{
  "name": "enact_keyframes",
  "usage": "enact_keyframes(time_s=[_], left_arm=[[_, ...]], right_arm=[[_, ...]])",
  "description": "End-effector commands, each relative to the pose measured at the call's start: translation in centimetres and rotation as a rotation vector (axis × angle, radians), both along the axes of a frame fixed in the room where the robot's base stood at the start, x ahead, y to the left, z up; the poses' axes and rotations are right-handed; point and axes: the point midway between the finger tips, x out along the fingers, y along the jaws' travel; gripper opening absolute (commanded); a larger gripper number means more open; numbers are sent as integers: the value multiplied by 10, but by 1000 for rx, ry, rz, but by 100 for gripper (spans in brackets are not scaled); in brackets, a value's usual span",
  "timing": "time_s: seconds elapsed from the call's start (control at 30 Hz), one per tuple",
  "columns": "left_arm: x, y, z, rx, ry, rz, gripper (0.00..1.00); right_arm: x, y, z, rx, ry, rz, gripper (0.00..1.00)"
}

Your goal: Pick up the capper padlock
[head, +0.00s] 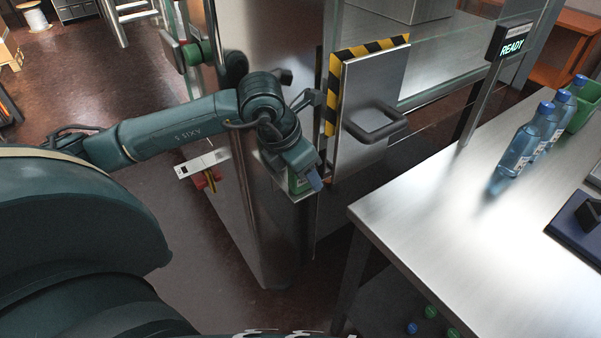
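My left arm reaches in from the left to the steel column of the machine. Its gripper (309,179) points down at the column's right side, beside a small green item (297,184) on a ledge there. The gripper's body hides part of this item, and I cannot tell whether the fingers touch it or are open. A small red item (205,180) hangs below a white labelled plate (203,163) on the column's left side. I cannot tell for sure which, if either, is the capper padlock. My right gripper is not in view.
A steel door (365,100) with a dark handle (375,124) and striped edging stands right of the gripper. A steel table (440,215) fills the right, with blue bottles (518,150) and a READY sign (511,46) at its back. Green and blue caps show below it.

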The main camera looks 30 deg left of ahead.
Motion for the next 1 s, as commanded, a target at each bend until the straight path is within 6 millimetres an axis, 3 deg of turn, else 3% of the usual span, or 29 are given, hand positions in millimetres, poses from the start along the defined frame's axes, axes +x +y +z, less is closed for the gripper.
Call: enact_keyframes(time_s=[0.23, 0.83, 1.0], left_arm=[[0, 0, -1, 0, -1, 0, 51], [0, 0, -1, 0, -1, 0, 2], [1, 0, 0, 0, -2, 0, 0]], right_arm=[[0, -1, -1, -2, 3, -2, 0], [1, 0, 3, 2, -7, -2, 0], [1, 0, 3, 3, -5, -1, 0]])
